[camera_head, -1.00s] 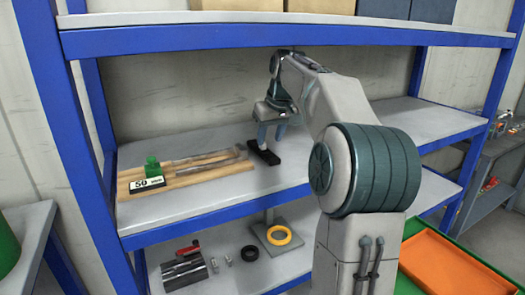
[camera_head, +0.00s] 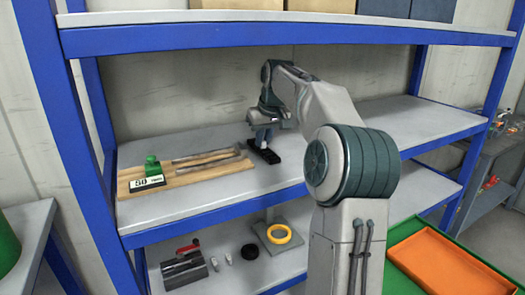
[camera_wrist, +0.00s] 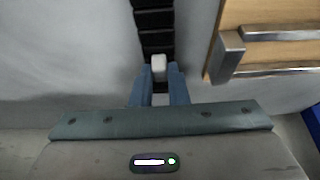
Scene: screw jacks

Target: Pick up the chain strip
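The chain strip (camera_head: 264,156) is a black, segmented strip lying on the middle shelf, right of the wooden board. In the wrist view the chain strip (camera_wrist: 153,28) runs from the top edge down to my fingertips. A small pale tab (camera_wrist: 158,66) stands at its near end. My gripper (camera_head: 262,141) points down over the strip. In the wrist view the blue fingers of my gripper (camera_wrist: 159,80) sit close on both sides of the tab and look shut on it. The part of the strip under the fingers is hidden.
The upper shelf (camera_head: 300,33) is above my arm. The middle shelf (camera_head: 350,122) is clear to the right.

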